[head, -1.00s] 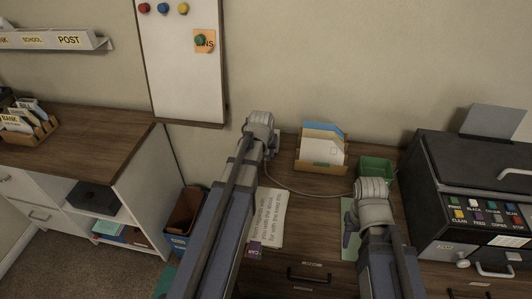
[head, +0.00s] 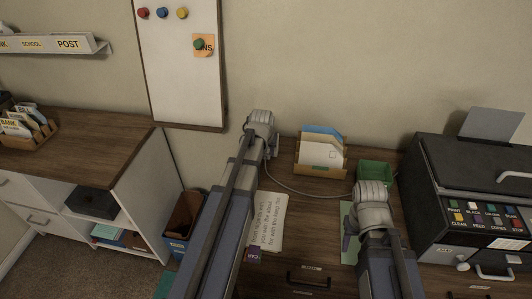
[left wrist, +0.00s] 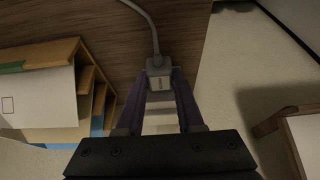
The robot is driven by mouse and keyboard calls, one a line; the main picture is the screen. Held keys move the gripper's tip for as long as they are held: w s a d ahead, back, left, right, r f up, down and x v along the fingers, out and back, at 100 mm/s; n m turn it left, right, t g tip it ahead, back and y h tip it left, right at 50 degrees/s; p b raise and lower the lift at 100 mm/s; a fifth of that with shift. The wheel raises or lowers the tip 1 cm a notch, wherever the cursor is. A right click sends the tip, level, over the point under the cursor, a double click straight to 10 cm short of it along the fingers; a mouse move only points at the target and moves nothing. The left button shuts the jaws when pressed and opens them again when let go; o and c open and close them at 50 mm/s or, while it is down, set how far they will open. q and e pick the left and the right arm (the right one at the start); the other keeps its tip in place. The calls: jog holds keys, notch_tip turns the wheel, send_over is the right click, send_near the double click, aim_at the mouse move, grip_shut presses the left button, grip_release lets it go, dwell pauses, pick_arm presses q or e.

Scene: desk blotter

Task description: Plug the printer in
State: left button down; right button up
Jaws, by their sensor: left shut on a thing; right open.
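The black printer (head: 475,180) stands at the right of the desk in the head view. A grey cable (head: 310,194) runs left across the desk from near the green tray towards my left gripper (head: 271,150). In the left wrist view my left gripper (left wrist: 160,90) is shut on the grey plug (left wrist: 158,67), with the cable (left wrist: 146,20) leading away from it. The plug is hidden in the head view. My right gripper (head: 350,234) is open and empty, low over the desk's front part. I cannot make out a wall socket in either view.
A wooden letter holder (head: 320,168) and a green tray (head: 376,172) stand at the back of the desk. A paper note (head: 267,222) lies beside my left arm. A bin (head: 184,220) stands in the gap left of the desk, beside a cabinet (head: 80,150).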

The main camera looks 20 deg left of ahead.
pick_arm(q)
jog(key=shift+w, duration=0.15)
jog(key=shift+c, duration=2.3)
grip_release()
jog(key=shift+r, duration=0.15)
pick_arm(e)
jog(key=shift+r, duration=0.15)
pick_arm(q)
jog(key=p+v, duration=0.7)
jog(key=shift+r, duration=0.25)
pick_arm(e)
notch_tip(320, 180, up, 7)
